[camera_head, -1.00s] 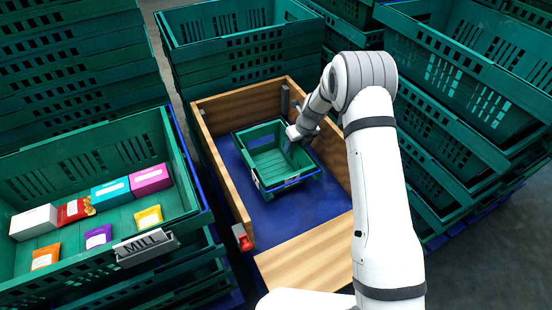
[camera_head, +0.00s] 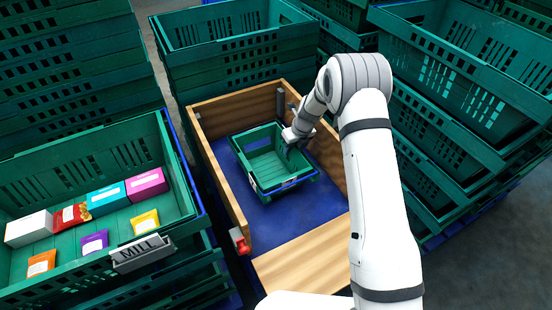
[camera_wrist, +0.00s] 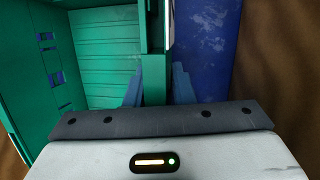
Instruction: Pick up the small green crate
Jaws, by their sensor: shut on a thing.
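The small green crate (camera_head: 272,182) is empty and sits in the wooden-sided bay, over its blue floor (camera_head: 300,208). My gripper (camera_head: 287,147) is at the crate's right wall near the back. In the wrist view my gripper (camera_wrist: 155,88) has one blue finger on each side of the crate's wall (camera_wrist: 153,70), and it is shut on that wall. The crate's inside shows to the left of the wall in the wrist view (camera_wrist: 105,50). Whether the crate's base touches the floor I cannot tell.
Wooden walls (camera_head: 222,185) enclose the bay, with a red part (camera_head: 241,245) at its front left corner. A large green crate (camera_head: 180,190) labelled MILL holds several packets at left. Tall stacks of green crates (camera_head: 240,60) stand behind and at right.

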